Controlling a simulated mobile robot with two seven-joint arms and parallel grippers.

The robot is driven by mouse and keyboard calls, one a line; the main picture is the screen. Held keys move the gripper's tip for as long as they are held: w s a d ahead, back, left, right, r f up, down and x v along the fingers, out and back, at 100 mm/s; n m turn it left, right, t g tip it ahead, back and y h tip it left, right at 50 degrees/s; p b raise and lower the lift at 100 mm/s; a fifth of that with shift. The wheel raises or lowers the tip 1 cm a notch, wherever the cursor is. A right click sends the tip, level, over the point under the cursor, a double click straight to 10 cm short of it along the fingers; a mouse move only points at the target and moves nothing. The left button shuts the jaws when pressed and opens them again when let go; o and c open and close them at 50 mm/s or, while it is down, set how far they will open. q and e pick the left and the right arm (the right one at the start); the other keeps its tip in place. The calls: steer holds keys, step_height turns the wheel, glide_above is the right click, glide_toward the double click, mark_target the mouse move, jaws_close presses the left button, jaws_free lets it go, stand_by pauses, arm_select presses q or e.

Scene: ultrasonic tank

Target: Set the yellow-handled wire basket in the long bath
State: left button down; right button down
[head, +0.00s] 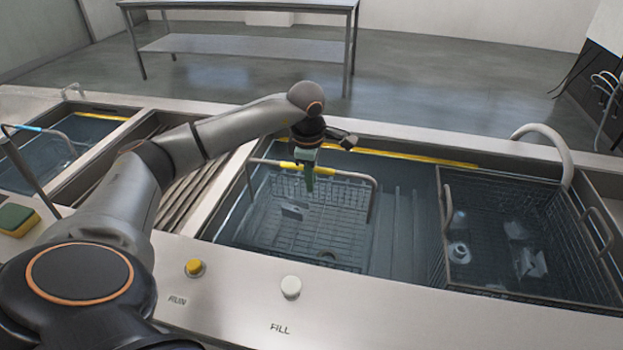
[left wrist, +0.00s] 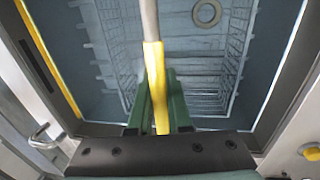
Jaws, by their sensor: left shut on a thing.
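The wire basket (head: 315,225) with the yellow-sleeved handle (head: 289,166) is inside the long bath (head: 398,215), towards its left end. It looks level and at least partly under the bluish water; I cannot tell whether it touches the floor. Some small parts lie in it. My left gripper (head: 308,180) points down and is shut on the handle. In the left wrist view the green fingers (left wrist: 160,105) close around the yellow sleeve (left wrist: 156,85), with the basket mesh (left wrist: 235,50) below and a ring inside it. My right gripper is out of view.
A dark wire basket (head: 505,205) holding parts occupies the bath's right end, beside a curved pipe (head: 548,132). A blue-handled basket (head: 35,128) sits in the left tank. A sponge (head: 17,219), yellow button (head: 195,268) and white button (head: 290,287) are on the front ledge.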

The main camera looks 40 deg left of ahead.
arm_select(q)
steer(key=shift+w+f, duration=0.1)
steer(key=shift+f, duration=0.05)
steer(key=c, duration=0.8)
jaws_free()
steer(key=shift+f, duration=0.15)
steer(key=shift+c, duration=0.2)
step_height(320, 180, up, 12)
steer(key=s+d, duration=0.1)
steer(key=s, duration=0.1)
steer(key=shift+p, duration=0.3)
